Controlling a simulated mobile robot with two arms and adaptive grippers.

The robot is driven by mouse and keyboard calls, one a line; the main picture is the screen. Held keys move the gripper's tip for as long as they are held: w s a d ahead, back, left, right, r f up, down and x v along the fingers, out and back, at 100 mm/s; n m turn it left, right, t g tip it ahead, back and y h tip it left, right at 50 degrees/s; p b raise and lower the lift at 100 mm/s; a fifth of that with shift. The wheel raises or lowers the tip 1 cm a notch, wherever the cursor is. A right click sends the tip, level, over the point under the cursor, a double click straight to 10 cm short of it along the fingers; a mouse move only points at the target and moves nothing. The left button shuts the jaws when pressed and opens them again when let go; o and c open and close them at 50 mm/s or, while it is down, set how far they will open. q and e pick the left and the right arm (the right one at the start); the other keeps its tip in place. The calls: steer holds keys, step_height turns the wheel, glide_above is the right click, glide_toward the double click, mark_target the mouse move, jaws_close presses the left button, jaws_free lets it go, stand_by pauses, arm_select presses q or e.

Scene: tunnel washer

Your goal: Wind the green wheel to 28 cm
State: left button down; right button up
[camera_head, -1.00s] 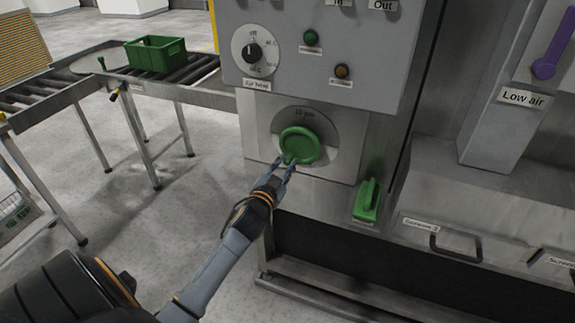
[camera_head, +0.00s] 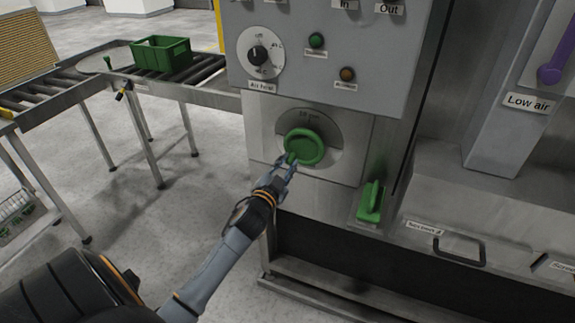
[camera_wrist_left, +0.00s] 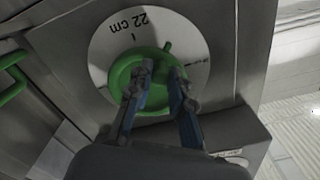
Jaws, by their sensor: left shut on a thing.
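The green wheel (camera_head: 305,147) sits on a pale round dial plate (camera_wrist_left: 193,38) on the front of the grey machine. The dial reads "22 cm" upside down in the wrist view; in the head view the reading is too small to be sure of. My left gripper (camera_head: 286,166) reaches the wheel's lower left edge from below. In the wrist view its two fingers (camera_wrist_left: 162,82) lie over the green wheel (camera_wrist_left: 120,77), shut on it. A small green nub stands out at the wheel's edge there. The exact contact is partly hidden by the fingers. My right gripper is not in view.
A control panel with a black selector knob (camera_head: 258,55), a green button (camera_head: 316,40) and an amber button (camera_head: 347,74) is above the wheel. A green handle (camera_head: 370,201) sticks out at lower right. A roller conveyor with a green crate (camera_head: 160,54) stands at left.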

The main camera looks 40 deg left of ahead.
arm_select(q)
steer(key=shift+a+r, duration=0.2)
steer(key=shift+r, duration=0.1)
steer(key=c, duration=1.2)
jaws_free()
steer(key=shift+f, duration=0.15)
steer(key=shift+s+d+f, duration=0.1)
steer(key=shift+s+d, duration=0.1)
steer(key=shift+s, duration=0.1)
steer(key=v, duration=1.1)
steer(key=shift+s, duration=0.25)
steer(key=shift+w, duration=0.1)
